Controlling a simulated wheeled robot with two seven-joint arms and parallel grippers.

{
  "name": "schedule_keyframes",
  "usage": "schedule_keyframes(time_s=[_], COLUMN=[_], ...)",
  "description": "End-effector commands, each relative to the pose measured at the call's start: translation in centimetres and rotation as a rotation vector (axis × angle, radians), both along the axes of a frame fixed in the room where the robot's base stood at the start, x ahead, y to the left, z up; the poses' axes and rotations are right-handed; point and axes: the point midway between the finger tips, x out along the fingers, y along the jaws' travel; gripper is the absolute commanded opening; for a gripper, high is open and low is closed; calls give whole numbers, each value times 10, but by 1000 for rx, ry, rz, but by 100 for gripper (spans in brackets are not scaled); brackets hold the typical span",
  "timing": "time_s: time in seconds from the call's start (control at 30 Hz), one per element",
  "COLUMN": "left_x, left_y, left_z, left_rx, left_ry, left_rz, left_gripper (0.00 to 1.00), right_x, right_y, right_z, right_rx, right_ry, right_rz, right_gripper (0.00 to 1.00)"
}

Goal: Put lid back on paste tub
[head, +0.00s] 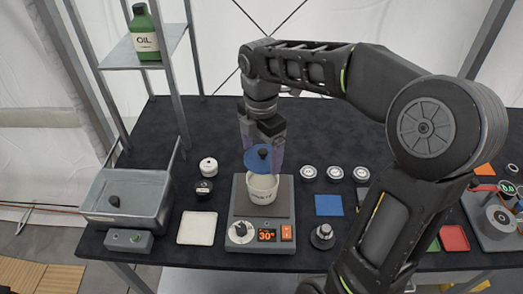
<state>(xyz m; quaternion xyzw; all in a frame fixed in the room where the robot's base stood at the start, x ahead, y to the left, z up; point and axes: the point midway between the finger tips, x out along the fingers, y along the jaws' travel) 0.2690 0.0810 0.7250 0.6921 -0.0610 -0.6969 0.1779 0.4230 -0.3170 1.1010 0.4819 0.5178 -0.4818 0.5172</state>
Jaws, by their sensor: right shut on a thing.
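The white paste tub (262,190) stands on the plate of a grey scale or heater with an orange display reading 30. The blue round lid (252,160) with a dark knob is tilted just above and slightly left of the tub's mouth. My right gripper (263,151) points down over the tub and is shut on the lid by its knob. I cannot tell whether the lid's edge touches the tub's rim. My left gripper is not in view.
A grey bin (130,197) stands at the left. A white square pad (197,228) and a blue square pad (328,205) flank the grey device (242,207). Small jars (308,173) sit right of the tub. A green oil bottle (145,33) stands on a shelf.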

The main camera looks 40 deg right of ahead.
Motion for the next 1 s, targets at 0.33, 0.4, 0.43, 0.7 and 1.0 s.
schedule_keyframes(time_s=[0.33,0.4,0.43,0.7,1.0], left_x=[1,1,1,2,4], left_y=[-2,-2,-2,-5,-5], left_z=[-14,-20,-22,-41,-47], left_rx=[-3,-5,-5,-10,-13], left_ry=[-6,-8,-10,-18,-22], left_rz=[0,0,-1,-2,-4], left_gripper=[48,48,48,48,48], right_x=[0,0,0,0,0], right_y=[0,0,0,0,0], right_z=[-17,-24,-27,-51,-64], right_rx=[0,0,0,0,0], right_ry=[1,1,1,1,0], right_rz=[-1,-2,-2,0,-1], right_gripper=[48,48,48,48,48])
